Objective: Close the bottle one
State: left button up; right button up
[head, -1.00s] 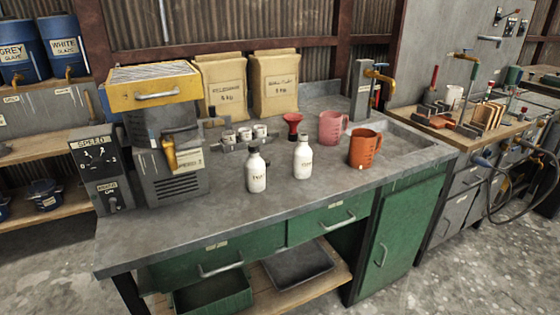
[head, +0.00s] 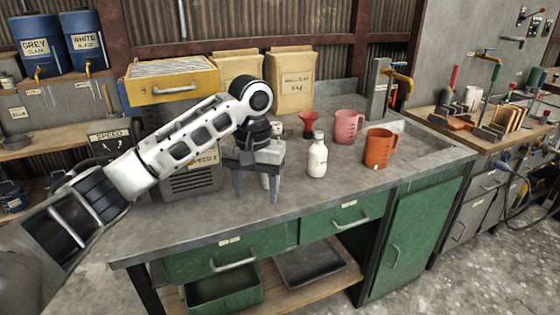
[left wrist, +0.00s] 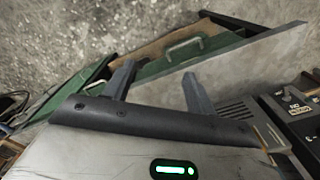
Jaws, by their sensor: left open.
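Two small white bottles stand upright on the grey bench top. The right bottle (head: 317,158) is in plain sight, with a small label and a light top. The left bottle (head: 265,181) is mostly hidden behind my left gripper (head: 256,199), and only a sliver of it shows between the fingers. The gripper is open, fingers pointing down, in front of that bottle in the head view. I cannot tell whether it touches it. The left wrist view shows its two spread fingers (left wrist: 158,72) and no bottle. The bottle caps are too small to judge. My right gripper is not in view.
Paper sacks (head: 292,80) stand at the back. A machine with a yellow top (head: 170,82) is behind my arm. The front right bench top is clear.

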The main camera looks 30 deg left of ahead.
aim_at(317, 160)
jog(key=z, duration=0.55)
jog(key=i, duration=1.7)
jog(key=u, duration=1.15)
jog(key=i, duration=0.7)
jog(key=u, duration=0.65)
